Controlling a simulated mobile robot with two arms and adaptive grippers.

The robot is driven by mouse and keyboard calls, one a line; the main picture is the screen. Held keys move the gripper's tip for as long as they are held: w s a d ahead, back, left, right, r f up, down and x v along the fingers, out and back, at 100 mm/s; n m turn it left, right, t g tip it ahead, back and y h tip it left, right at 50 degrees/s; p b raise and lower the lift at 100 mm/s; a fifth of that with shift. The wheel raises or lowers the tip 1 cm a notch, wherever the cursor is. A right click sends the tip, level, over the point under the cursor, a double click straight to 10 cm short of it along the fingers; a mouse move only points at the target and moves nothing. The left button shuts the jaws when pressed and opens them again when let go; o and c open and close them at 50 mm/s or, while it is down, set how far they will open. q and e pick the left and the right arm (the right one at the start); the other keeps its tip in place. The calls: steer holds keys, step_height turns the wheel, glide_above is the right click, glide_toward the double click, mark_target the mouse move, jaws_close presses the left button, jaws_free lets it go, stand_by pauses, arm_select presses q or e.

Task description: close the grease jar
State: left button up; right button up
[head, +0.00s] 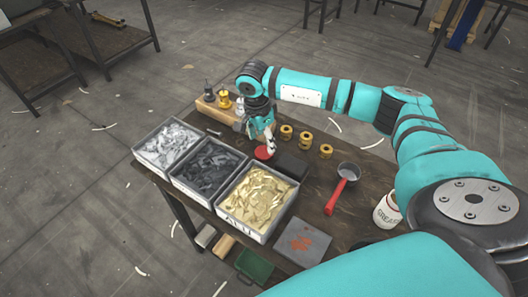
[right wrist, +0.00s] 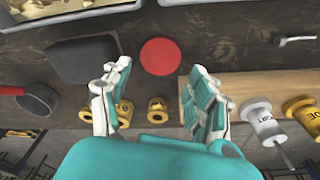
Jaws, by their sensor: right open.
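The grease jar (head: 386,212) is a white jar with lettering near the table's right edge, partly hidden by my right arm. A flat red disc, which looks like its lid (head: 264,153), lies apart from it on the dark table near the back of the bins. The lid (right wrist: 160,56) also shows in the right wrist view, ahead of the fingers. My right gripper (head: 269,141) is just above and beside the lid. Its fingers are spread and empty in the right wrist view (right wrist: 157,72). My left gripper is in neither view.
A dark block (head: 292,167) sits close to the lid. Several brass spools (head: 305,140) stand behind it. A small pan (head: 348,171) with a red handle lies between lid and jar. Bins of metal scraps (head: 240,222) and a grey box (head: 303,241) line the front.

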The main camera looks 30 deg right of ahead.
mark_target(264, 152)
step_height(264, 152, down, 5)
steer(key=shift+d+r+p, duration=0.1)
steer(key=shift+p, duration=0.5)
steer(key=shift+c, duration=0.4)
steer(key=shift+c, duration=1.3)
